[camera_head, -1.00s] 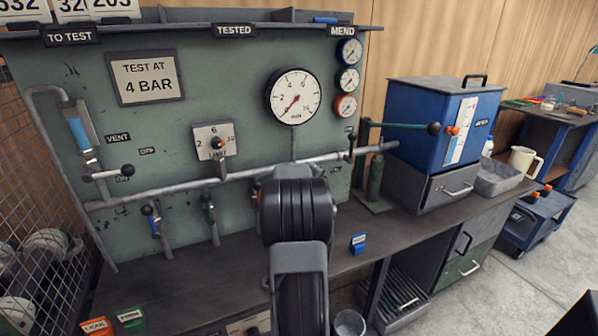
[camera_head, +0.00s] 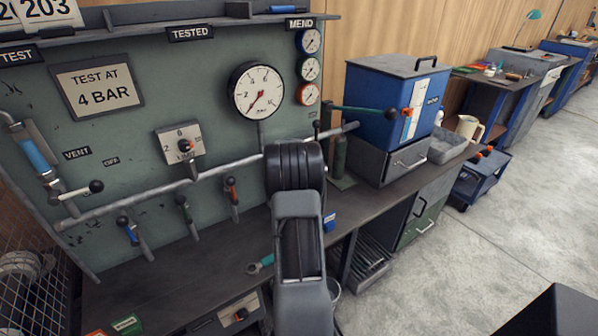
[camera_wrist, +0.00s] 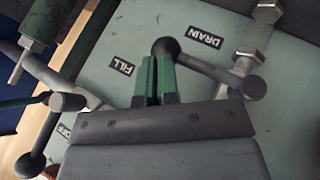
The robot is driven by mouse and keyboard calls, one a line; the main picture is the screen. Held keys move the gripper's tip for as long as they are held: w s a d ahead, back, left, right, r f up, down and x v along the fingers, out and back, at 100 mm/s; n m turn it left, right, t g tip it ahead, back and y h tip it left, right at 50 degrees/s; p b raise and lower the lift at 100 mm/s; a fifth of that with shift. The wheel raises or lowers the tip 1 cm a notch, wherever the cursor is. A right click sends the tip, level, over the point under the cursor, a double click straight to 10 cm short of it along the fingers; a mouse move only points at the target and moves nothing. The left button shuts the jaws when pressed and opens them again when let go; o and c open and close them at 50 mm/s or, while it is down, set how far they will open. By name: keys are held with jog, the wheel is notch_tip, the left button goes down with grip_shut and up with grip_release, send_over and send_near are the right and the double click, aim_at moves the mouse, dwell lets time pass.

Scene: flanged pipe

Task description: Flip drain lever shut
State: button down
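In the wrist view, the drain lever (camera_wrist: 210,72) is a dark bar beside the DRAIN label (camera_wrist: 204,36). It runs from a pivot at a pipe fitting to a round black knob (camera_wrist: 166,47). My gripper (camera_wrist: 156,72) has green fingers, close together with only a thin dark gap between them. The fingertips are right at the knob end of the lever; I cannot tell whether they touch it. Nothing shows held between them. In the head view my arm hides the gripper and the drain lever.
The FILL label (camera_wrist: 122,65) is left of the fingers in the wrist view, with another black-knobbed lever (camera_wrist: 48,132) farther left. In the head view, a pipe (camera_head: 110,205) crosses the green panel above several levers. A blue cabinet (camera_head: 385,100) stands right. A dial (camera_head: 257,90) hangs above.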

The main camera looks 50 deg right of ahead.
jog(key=shift+s+d+f, duration=0.15)
jog(key=shift+s+f, duration=0.05)
jog(key=shift+f, duration=0.05)
dwell(0.5)
jog(key=d+r+p+v, duration=0.1)
jog(key=d+p+v, duration=0.1)
jog(key=v, duration=1.2)
jog(key=shift+s+r, duration=0.25)
jog(key=shift+s, duration=0.05)
jog(key=shift+d, duration=0.15)
